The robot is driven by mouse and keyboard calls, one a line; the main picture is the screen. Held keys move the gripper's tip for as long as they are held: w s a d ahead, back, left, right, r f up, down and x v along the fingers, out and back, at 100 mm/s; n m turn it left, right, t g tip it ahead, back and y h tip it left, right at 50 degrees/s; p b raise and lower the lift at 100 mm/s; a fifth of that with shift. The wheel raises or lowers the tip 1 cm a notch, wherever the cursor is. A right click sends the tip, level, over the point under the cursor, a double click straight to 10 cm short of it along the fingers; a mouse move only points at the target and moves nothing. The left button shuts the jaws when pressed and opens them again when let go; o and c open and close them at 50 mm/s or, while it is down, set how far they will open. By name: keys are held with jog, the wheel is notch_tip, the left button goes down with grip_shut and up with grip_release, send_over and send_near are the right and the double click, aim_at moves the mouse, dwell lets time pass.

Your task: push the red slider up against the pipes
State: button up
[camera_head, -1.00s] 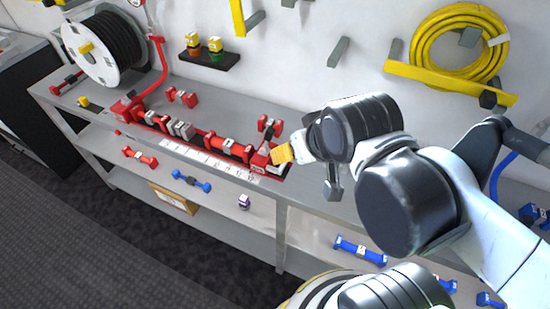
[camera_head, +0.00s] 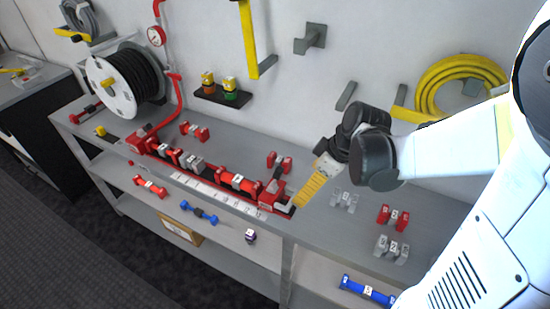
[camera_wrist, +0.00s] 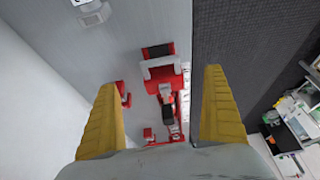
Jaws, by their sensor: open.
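The red slider (camera_head: 271,194) stands at the right end of a long red rack on the bench. It is a red block with a pale grey part at its right end; a red and white end piece (camera_wrist: 160,70) shows in the wrist view. Red and grey labelled pipes (camera_head: 238,183) lie in the rack to its left. I cannot tell whether the slider touches the nearest pipe. My gripper (camera_head: 304,202), with yellow fingers, is just right of the slider. In the wrist view its fingers (camera_wrist: 160,80) are wide apart with nothing held between them.
Loose red pipe pieces (camera_head: 279,161) lie behind the rack, and red and grey ones (camera_head: 393,215) lie to the right. A hose reel (camera_head: 125,80) stands at the far left. A small shelf (camera_head: 222,96) with two coloured fittings is on the wall.

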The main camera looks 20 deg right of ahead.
aim_at(269, 188)
jog(key=b+x, duration=0.3)
jog(key=x, duration=0.7)
jog(key=shift+b, duration=0.4)
jog(key=shift+c, duration=0.4)
jog(key=c, duration=1.4)
jog(key=w+a, duration=0.5)
jog(key=a, duration=0.1)
jog(key=shift+w+b, duration=0.3)
jog(key=shift+w, duration=0.1)
jog(key=shift+c, duration=0.3)
jog(key=shift+d, duration=0.1)
jog(key=o, duration=1.5)
jog(key=shift+o, duration=0.2)
